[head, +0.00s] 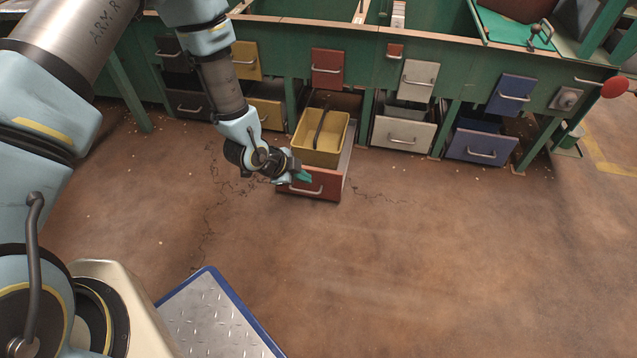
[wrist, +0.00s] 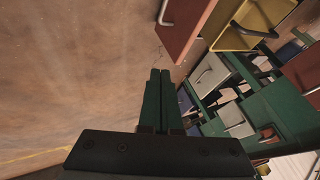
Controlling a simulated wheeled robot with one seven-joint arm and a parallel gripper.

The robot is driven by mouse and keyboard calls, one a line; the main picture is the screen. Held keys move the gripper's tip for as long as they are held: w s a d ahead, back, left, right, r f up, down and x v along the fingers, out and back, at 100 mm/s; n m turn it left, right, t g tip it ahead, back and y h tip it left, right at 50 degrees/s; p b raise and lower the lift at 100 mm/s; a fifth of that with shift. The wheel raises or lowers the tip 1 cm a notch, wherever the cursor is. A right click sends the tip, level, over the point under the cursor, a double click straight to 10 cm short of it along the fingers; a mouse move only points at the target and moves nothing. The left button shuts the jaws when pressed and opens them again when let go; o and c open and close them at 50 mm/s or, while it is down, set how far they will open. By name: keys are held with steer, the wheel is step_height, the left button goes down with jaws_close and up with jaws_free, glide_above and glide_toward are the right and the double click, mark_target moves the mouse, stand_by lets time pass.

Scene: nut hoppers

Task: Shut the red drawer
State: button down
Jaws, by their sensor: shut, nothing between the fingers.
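The red drawer (head: 325,185) is pulled out from the lower row of the green bench, with its front facing me and a grey bar handle on it. A yellow bin (head: 317,140) with a dark curved handle sits inside it. My gripper (head: 303,177) is shut and empty, its green fingertips close to the upper left of the drawer front; I cannot tell whether they touch it. In the wrist view the shut fingers (wrist: 161,85) point toward the red drawer front (wrist: 188,22), which shows at the top with the yellow bin (wrist: 250,22) beside it.
An upper red panel (head: 327,69) sits above the open drawer. A white drawer (head: 403,133) and a blue drawer (head: 482,146) are to its right, a yellow drawer (head: 267,113) to its left. The brown floor (head: 400,260) in front is clear.

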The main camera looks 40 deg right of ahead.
steer(key=f, duration=0.2)
steer(key=b, duration=0.5)
glide_toward(334, 180)
steer(key=shift+x, duration=2.45)
steer(key=shift+a, duration=0.1)
